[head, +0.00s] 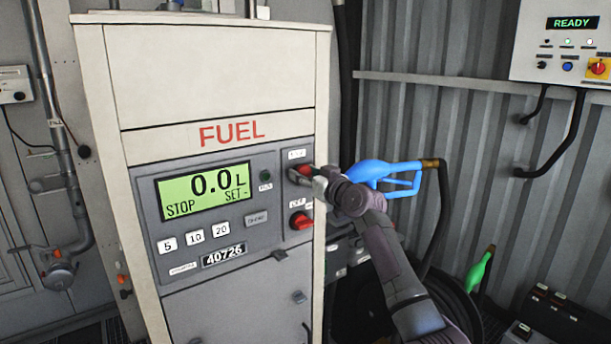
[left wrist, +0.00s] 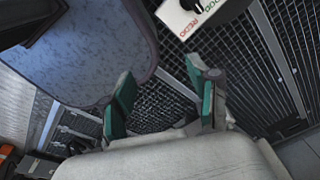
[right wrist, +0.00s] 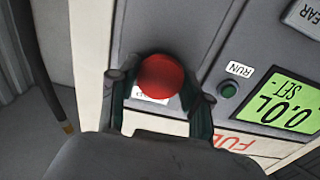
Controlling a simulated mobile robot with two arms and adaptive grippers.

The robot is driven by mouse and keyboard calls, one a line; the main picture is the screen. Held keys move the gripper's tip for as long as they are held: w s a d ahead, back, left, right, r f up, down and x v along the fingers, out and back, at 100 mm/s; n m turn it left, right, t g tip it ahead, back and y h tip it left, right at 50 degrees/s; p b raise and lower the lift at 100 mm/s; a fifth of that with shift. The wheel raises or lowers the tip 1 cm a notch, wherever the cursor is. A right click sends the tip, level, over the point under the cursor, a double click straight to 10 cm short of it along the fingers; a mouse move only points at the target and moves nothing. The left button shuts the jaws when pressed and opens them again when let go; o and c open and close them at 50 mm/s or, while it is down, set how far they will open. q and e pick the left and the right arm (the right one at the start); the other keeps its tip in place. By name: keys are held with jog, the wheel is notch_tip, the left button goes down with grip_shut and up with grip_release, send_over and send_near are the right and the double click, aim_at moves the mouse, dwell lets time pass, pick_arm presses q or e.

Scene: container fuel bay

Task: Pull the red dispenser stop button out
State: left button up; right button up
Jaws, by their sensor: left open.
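The red stop button (right wrist: 160,76) is a round knob on the fuel dispenser's panel. In the head view it shows in part (head: 298,174), at the panel's upper right, partly covered by my right gripper (head: 306,180). In the right wrist view the fingers of my right gripper (right wrist: 160,88) lie along both sides of the knob, close against it. The dispenser display (head: 205,192) reads STOP and 0.0 L. My left gripper (left wrist: 162,90) is open and empty in the left wrist view, over dark floor grating, away from the button.
A red rotary switch (head: 301,220) sits just below the stop button. A green RUN button (right wrist: 228,90) is beside it. A blue nozzle (head: 375,172) hangs to the right of the dispenser. A READY control box (head: 555,60) is on the right wall.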

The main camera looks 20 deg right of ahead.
jog(key=shift+c, duration=1.4)
jog(key=shift+s+d+f, duration=0.1)
jog(key=shift+s, duration=0.2)
jog(key=o, duration=1.1)
jog(key=shift+s+d, duration=0.1)
jog(key=shift+s, duration=0.05)
jog(key=shift+c, duration=0.2)
